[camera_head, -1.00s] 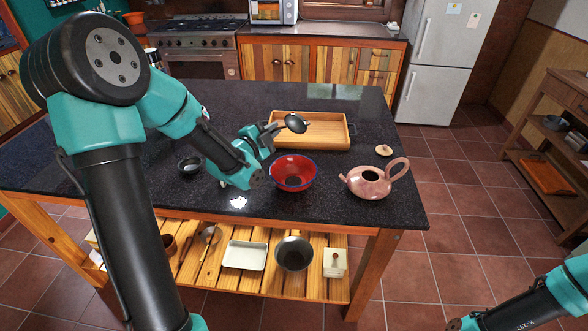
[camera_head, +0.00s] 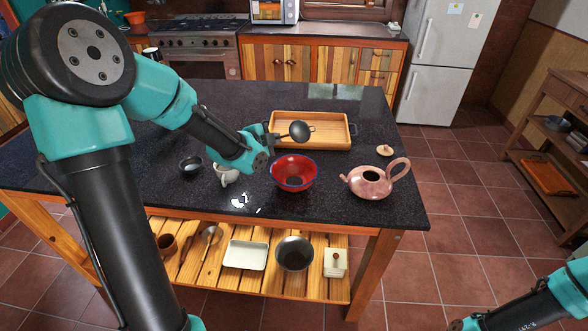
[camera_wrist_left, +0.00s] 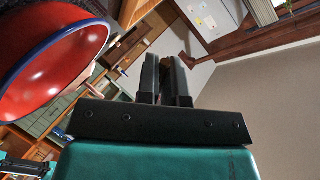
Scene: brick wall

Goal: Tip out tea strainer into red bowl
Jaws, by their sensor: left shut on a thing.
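The tea strainer (camera_head: 299,131) is a small dark round cup on a short handle. My left gripper (camera_head: 272,139) is shut on its handle and holds it above the counter, over the front part of the wooden tray as seen in the head view. The red bowl (camera_head: 294,171) with a blue rim stands on the counter, below and near the strainer in the picture; a dark patch shows at its bottom. In the left wrist view the gripper fingers (camera_wrist_left: 167,80) are close together and the red bowl (camera_wrist_left: 50,60) is at the upper left; the strainer cannot be made out there.
A pink teapot (camera_head: 371,184) stands right of the bowl, its lid (camera_head: 385,150) behind it. The wooden tray (camera_head: 335,141) lies behind the bowl. A small dark cup (camera_head: 191,165) and a whitish vessel (camera_head: 227,176) stand at the left.

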